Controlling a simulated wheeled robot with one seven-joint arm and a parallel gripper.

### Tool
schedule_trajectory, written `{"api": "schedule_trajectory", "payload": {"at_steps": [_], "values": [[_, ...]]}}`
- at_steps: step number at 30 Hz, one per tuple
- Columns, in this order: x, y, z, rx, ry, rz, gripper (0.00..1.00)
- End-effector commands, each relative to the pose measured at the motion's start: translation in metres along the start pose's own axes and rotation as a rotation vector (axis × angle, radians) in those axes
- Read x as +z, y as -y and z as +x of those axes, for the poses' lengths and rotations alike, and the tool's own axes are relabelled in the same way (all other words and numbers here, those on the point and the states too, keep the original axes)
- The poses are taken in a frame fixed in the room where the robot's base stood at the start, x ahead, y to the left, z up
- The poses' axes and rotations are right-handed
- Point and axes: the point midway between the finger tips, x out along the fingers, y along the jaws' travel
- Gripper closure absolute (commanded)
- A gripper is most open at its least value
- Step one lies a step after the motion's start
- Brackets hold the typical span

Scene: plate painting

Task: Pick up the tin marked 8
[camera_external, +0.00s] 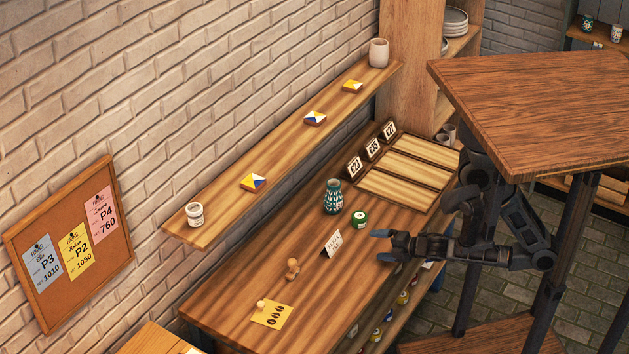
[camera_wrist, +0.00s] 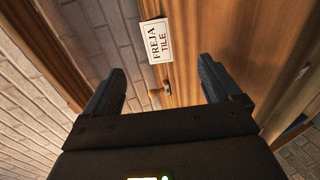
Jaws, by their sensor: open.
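A small green tin (camera_external: 359,219) with a pale mark on its lid stands on the workbench (camera_external: 225,306), just right of a green patterned vase. I cannot read its mark. Several coloured tins (camera_external: 402,297) sit on a shelf below the bench's front edge, partly hidden; their marks are too small to read. My gripper (camera_external: 381,245) is open and empty near the bench's front edge, below and right of the green tin. In the wrist view, my gripper (camera_wrist: 165,88) has its fingers wide apart, with no tin visible between them.
A name card (camera_external: 333,242), reading FREJA TILE in the wrist view (camera_wrist: 156,41), stands left of my gripper. The vase (camera_external: 333,196), a wooden peg-like piece (camera_external: 292,268) and a yellow card (camera_external: 272,314) are on the bench. A wall shelf (camera_external: 225,218) overhangs its back.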

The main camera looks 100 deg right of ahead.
Motion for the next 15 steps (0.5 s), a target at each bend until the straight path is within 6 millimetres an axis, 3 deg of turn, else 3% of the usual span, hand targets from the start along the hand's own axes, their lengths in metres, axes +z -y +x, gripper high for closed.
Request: {"api": "schedule_trajectory", "payload": {"at_steps": [3, 15], "values": [[0.025, -0.007, 0.027, -0.012, 0.127, -0.243, 0.09], [0.079, -0.012, 0.078, -0.208, 0.309, -0.936, 0.09]]}}
